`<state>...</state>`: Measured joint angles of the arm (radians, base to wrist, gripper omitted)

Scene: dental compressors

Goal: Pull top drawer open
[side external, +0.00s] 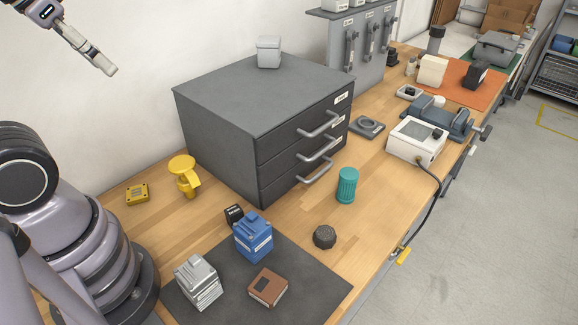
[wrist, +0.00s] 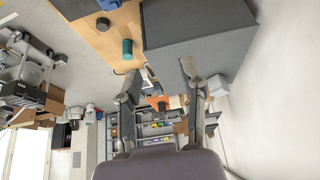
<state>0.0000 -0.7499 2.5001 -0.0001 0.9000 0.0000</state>
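The dark grey drawer cabinet (side external: 225,135) stands on the wooden bench with three drawers, each with a light bar handle. The top drawer (side external: 285,132) looks closed, flush with the drawers below; its handle (side external: 319,124) sticks out from the front. In the wrist view the cabinet (wrist: 198,30) shows as a dark block at the top, and its handles cannot be made out. My gripper (side external: 105,66) is high at the upper left, well apart from the cabinet. The wrist view shows its two fingers (wrist: 160,72) spread with nothing held between them.
A light grey box (side external: 268,52) sits on the cabinet top. A teal cylinder (side external: 347,185) and a dark knob (side external: 324,237) stand before the drawers. A blue block (side external: 253,237) is on the dark mat (side external: 232,307). A yellow part (side external: 184,175) stands left of the cabinet.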

